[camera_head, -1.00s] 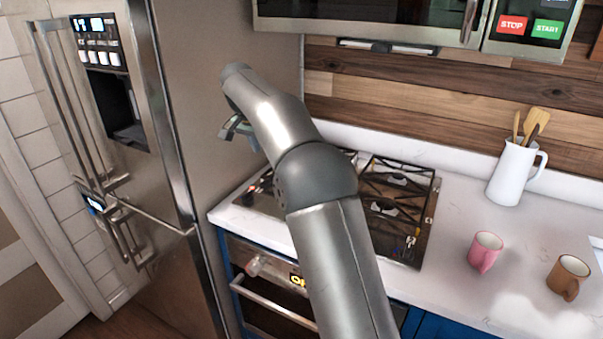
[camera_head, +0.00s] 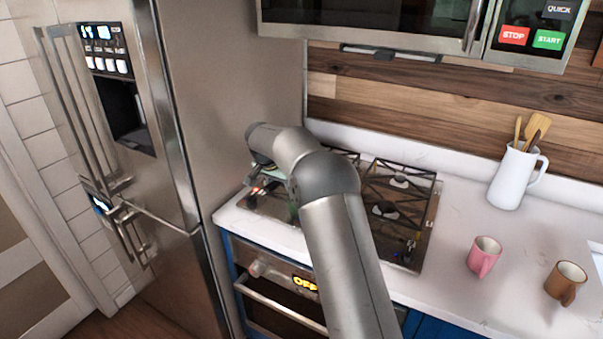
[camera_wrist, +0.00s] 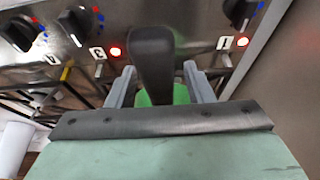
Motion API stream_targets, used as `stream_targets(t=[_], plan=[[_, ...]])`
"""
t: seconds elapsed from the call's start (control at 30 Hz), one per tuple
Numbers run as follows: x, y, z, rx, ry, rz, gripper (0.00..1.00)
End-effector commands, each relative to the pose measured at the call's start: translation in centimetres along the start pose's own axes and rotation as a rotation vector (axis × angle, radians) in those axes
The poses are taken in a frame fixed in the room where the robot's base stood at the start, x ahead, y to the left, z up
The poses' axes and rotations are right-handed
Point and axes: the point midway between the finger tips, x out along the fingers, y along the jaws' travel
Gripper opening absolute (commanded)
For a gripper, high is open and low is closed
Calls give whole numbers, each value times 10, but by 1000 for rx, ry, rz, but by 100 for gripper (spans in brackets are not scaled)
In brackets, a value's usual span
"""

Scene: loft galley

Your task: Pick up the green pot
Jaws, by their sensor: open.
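The green pot (camera_wrist: 180,94) shows in the wrist view as a small patch of green behind a dark handle (camera_wrist: 152,62). The handle points toward the stove's knobs and lies between the two fingers of my gripper (camera_wrist: 160,86). My gripper is open, with a finger on each side of the handle; I cannot tell whether either touches it. Most of the pot is hidden by my gripper. In the head view my gripper (camera_head: 262,178) is low over the left part of the stovetop (camera_head: 408,235), and my arm hides the pot.
A steel fridge (camera_head: 190,130) stands close on the left of the stove. A microwave (camera_head: 370,25) hangs above. To the right on the counter are a white utensil pitcher (camera_head: 512,178), a pink mug (camera_head: 482,258) and a brown mug (camera_head: 564,284).

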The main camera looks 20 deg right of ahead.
Motion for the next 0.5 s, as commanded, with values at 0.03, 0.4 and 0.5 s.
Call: stream_targets(t=[0.03, 0.4, 0.5], plan=[[2, 0, 0, 0, -1, 0, 47], [4, 0, 0, 0, 0, -1, 8], [4, 0, 0, 0, 0, -1, 0]])
